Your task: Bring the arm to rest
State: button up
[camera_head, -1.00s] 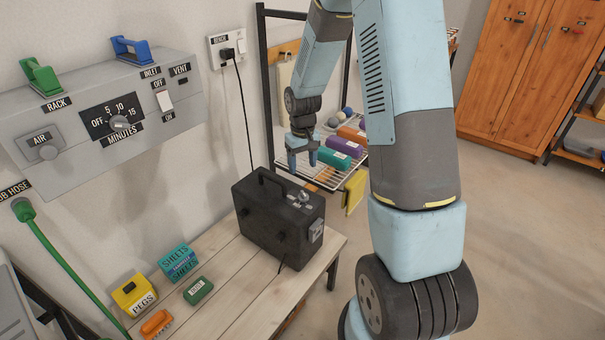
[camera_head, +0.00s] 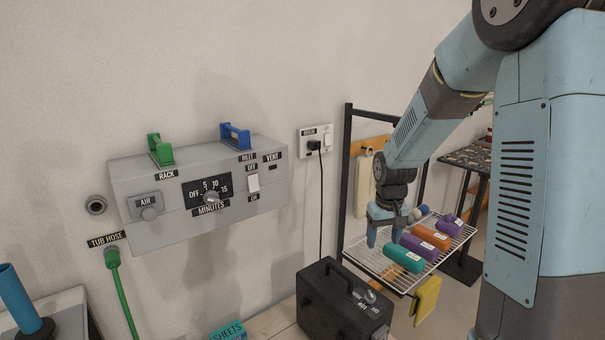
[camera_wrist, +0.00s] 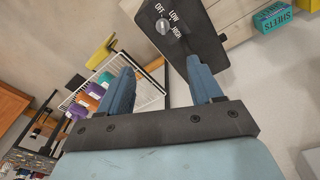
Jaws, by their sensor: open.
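My arm is light blue and grey and fills the right side of the head view. My gripper (camera_head: 384,234) hangs fingers-down in front of the wire rack (camera_head: 368,262). In the wrist view my gripper (camera_wrist: 160,88) has its two blue fingers spread wide, with nothing between them. The black box (camera_head: 338,305) with a handle and a knob stands on the bench, below and left of my gripper. It also shows in the wrist view (camera_wrist: 200,45), beyond the right finger.
Coloured rolls, teal (camera_head: 405,257), purple (camera_head: 419,246) and orange (camera_head: 431,236), lie on the rack. A grey wall panel (camera_head: 150,236) carries a dial and switches. A black cord runs from the wall socket (camera_head: 316,141) down behind the box. A green hose (camera_head: 126,300) hangs at left.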

jog(key=s+r+m+t, duration=0.1)
jog(key=s+r+t, duration=0.1)
jog(key=s+r, duration=0.7)
jog(key=s+r+t, duration=0.2)
jog(key=s+r, duration=0.8)
jog(key=s, duration=0.6)
jog(key=shift+r+m, duration=0.25)
jog(key=shift+m, duration=0.15)
